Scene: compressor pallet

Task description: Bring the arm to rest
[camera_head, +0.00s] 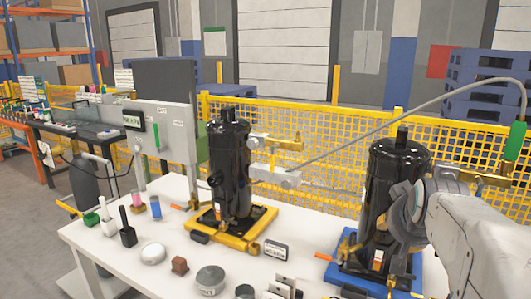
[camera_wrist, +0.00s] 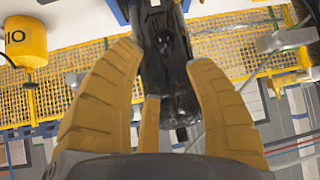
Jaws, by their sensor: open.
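My arm comes in from the right in the camera_head view, with its white link and grey wrist joint in front of the right black compressor. My gripper (camera_wrist: 164,58) is open in the wrist view, its ridged yellow fingers spread wide apart with nothing held between them. A black cylinder (camera_wrist: 168,50) shows beyond and between the fingers; I cannot tell whether they touch it. In the camera_head view the right compressor (camera_head: 393,160) stands on a blue pallet (camera_head: 433,274), partly hidden by my arm. The fingers are hard to make out there.
The left black compressor (camera_head: 229,170) stands on a yellow pallet (camera_head: 254,232) on the white table (camera_head: 122,262). Jars, small blocks and a label stand along the table's front. A grey hose (camera_head: 400,108) arches above the right compressor. A yellow mesh fence (camera_head: 300,125) runs behind.

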